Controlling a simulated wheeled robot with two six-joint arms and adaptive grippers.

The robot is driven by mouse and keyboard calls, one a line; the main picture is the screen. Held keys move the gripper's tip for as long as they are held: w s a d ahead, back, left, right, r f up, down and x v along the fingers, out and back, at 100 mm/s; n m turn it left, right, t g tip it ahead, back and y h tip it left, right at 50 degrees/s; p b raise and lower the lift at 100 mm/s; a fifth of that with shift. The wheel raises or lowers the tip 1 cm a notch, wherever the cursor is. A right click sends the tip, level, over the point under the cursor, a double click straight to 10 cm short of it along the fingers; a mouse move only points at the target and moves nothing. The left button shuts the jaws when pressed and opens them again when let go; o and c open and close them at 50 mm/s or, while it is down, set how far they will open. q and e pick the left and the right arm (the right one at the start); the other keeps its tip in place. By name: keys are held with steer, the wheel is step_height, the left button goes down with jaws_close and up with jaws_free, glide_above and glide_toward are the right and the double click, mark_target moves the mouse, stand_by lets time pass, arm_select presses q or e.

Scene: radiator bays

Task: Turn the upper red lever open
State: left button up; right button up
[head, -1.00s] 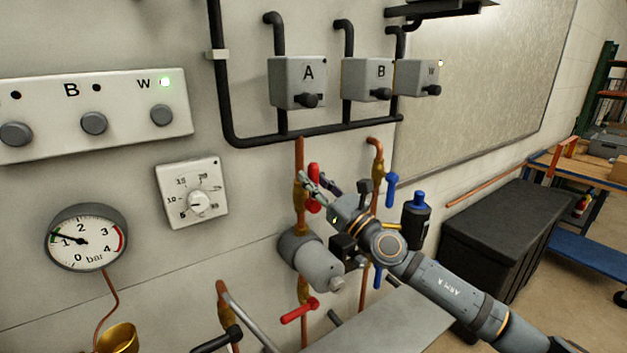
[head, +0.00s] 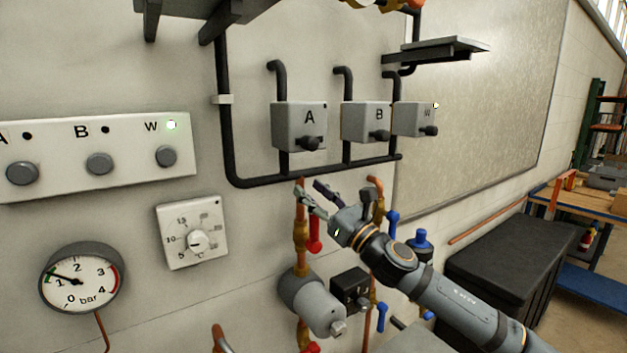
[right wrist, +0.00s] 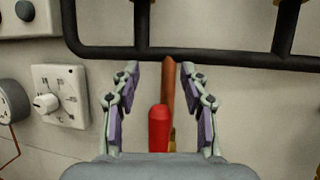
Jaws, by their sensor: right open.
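The upper red lever (head: 314,236) stands upright beside the copper and brass pipe (head: 300,235), above the grey cylinder on that pipe. In the right wrist view the red lever (right wrist: 158,128) shows between the two fingers, with the copper pipe (right wrist: 168,85) behind it. My right gripper (head: 311,194) is open, at the top of this pipe and above most of the lever. In the right wrist view both fingers of the gripper (right wrist: 158,80) stand apart, without visible contact on the lever. The lever's top is partly hidden by the gripper in the head view. My left gripper is out of view.
A grey cylinder (head: 312,303) sits below the lever, and a lower red lever (head: 310,348) is at the bottom edge. Blue levers (head: 392,225) are on the pipe to the right. A black pipe (head: 250,182) and grey boxes (head: 299,127) are above the gripper.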

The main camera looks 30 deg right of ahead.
steer(key=shift+r, duration=1.75)
